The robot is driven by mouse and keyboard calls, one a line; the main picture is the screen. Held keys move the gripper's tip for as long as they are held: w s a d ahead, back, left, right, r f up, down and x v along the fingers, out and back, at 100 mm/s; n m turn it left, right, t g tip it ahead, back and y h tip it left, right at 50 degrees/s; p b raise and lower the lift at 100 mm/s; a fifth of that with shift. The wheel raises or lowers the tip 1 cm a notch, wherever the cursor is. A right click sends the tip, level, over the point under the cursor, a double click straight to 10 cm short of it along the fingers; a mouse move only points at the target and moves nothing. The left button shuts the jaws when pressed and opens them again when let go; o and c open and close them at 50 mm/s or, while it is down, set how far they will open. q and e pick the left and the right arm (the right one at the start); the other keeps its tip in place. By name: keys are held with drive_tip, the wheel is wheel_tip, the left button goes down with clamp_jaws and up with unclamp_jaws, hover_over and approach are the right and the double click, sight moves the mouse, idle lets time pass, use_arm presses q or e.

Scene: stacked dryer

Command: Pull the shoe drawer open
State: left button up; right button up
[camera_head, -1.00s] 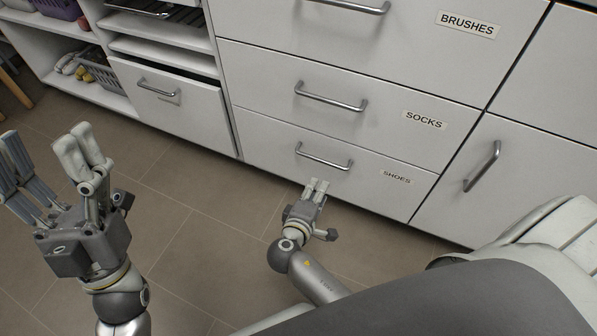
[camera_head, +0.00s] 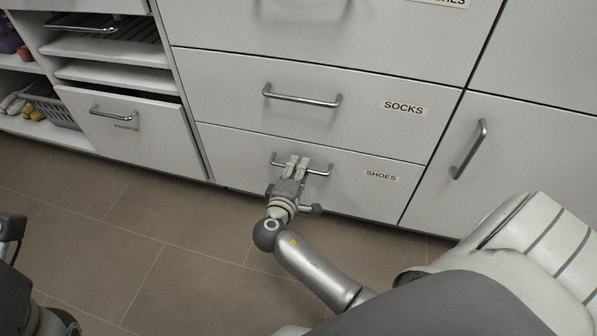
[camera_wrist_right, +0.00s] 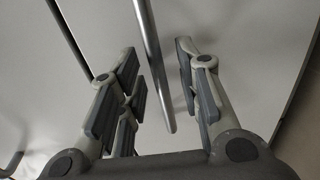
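The shoe drawer (camera_head: 345,192) is the lowest white drawer, labelled SHOES (camera_head: 381,176), and its front is flush with the cabinet. Its metal bar handle (camera_head: 276,160) runs across the upper part of the front. My right gripper (camera_head: 298,160) is at this handle, with its fingers reaching over the bar. In the right wrist view the handle bar (camera_wrist_right: 152,65) passes between the spread fingers of the right gripper (camera_wrist_right: 160,75), with gaps on both sides. Only a dark part of my left gripper (camera_head: 12,290) shows at the left edge; its fingertips are out of view.
The socks drawer (camera_head: 220,85) sits directly above and is shut. A cupboard door with a vertical handle (camera_head: 468,149) is on the right. A slightly protruding drawer (camera_head: 150,135) and open shelves stand on the left. The tiled floor (camera_head: 120,220) in front is clear.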

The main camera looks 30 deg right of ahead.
drive_tip(key=shift+w+d, duration=0.3)
drive_tip(key=shift+d, duration=0.05)
drive_tip(key=shift+c, duration=0.2)
drive_tip(key=shift+f, duration=0.1)
clamp_jaws()
